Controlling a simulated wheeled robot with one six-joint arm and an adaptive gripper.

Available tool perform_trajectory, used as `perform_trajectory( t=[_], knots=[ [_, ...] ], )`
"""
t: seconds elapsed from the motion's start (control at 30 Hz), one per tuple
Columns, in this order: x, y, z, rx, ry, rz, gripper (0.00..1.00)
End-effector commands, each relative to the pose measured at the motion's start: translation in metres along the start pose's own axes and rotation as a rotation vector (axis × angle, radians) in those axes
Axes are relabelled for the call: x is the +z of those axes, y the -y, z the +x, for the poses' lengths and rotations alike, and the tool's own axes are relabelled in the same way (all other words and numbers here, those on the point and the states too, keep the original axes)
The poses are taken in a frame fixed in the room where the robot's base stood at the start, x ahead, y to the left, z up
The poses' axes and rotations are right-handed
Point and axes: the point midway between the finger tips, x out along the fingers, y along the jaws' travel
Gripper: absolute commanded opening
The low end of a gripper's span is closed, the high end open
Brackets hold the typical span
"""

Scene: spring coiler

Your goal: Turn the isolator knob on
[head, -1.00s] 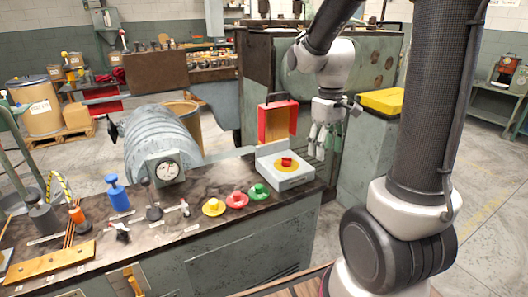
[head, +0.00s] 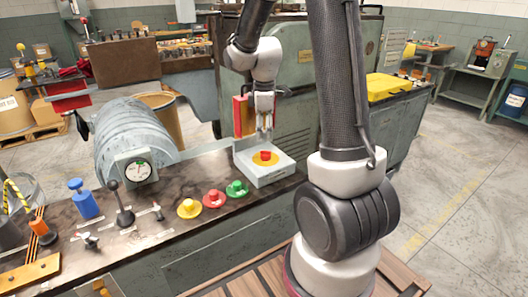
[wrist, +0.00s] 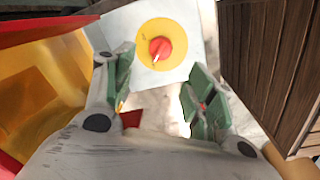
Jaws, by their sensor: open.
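The isolator knob (head: 265,155) is a red knob on a yellow disc, on top of a light grey box (head: 268,177) at the right end of the bench. In the wrist view the red knob (wrist: 160,49) shows a white pointer mark aimed toward its lower left, on the yellow disc (wrist: 178,35). My gripper (head: 265,132) hangs fingers down just above and behind the knob. In the wrist view its green-padded fingers (wrist: 158,92) are spread apart with nothing between them, and the knob lies beyond their tips, not touched.
Green (head: 237,188), red (head: 214,198) and yellow (head: 189,208) push buttons sit left of the box. A black lever (head: 122,205) and a round gauge (head: 138,171) stand farther left. A red and wooden panel (head: 240,115) stands close behind my gripper.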

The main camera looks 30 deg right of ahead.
Motion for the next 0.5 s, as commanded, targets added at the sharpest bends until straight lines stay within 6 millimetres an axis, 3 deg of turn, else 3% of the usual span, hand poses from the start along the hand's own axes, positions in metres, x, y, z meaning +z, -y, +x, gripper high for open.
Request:
perform_trajectory(
  t=[0.3,0.5],
  knots=[
    [0.001,0.001,0.067,-0.004,0.002,0.001,0.56],
    [0.000,0.001,0.088,-0.002,0.001,0.002,0.56]
  ],
)
